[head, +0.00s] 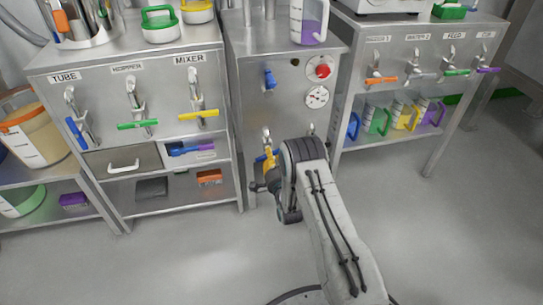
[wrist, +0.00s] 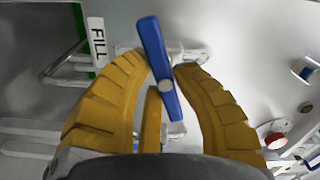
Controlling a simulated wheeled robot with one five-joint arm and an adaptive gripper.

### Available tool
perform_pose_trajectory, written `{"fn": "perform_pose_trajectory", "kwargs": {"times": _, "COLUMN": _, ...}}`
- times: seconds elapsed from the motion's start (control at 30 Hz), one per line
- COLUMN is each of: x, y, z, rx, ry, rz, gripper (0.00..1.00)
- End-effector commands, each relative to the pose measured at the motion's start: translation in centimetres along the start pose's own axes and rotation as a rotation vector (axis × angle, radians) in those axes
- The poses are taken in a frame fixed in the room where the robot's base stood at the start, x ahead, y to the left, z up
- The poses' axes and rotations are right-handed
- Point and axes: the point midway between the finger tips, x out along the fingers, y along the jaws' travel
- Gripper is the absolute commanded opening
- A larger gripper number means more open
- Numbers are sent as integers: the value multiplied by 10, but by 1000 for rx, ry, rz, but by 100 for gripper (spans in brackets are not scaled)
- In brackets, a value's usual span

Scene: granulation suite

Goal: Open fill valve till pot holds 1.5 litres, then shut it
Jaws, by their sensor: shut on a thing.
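My gripper (wrist: 162,66) has its yellow fingers closed around the blue fill valve handle (wrist: 151,38) in the wrist view. The handle is a bar, upright in the picture with a slight tilt, on a metal valve body. The FILL label (wrist: 98,41) is just left of it. In the head view my gripper (head: 269,161) is low at the front of the middle steel cabinet (head: 285,110), and my arm hides most of the valve. A clear jug with purple in it (head: 311,22) stands on top of that cabinet. I cannot tell whether it is the pot, or read its level.
The left bench has TUBE, HOPPER and MIXER valves with blue (head: 76,132), green (head: 137,125) and yellow (head: 198,114) handles. The right bench has several more valves and coloured jugs (head: 405,116) on its shelf. A red button (head: 322,70) is above my gripper. The floor (head: 180,265) is clear.

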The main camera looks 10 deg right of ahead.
Motion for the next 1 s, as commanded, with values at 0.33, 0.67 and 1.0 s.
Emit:
{"fn": "perform_pose_trajectory", "kwargs": {"times": 0.33, "x": 0, "y": 2, "z": 1, "rx": 239, "ry": -2, "rz": 4, "gripper": 0}}
{"fn": "perform_pose_trajectory", "kwargs": {"times": 0.67, "x": 0, "y": 2, "z": 2, "rx": 343, "ry": -2, "rz": 5, "gripper": 0}}
{"fn": "perform_pose_trajectory", "kwargs": {"times": 1.0, "x": 0, "y": 3, "z": 2, "rx": 359, "ry": -2, "rz": 6, "gripper": 0}}
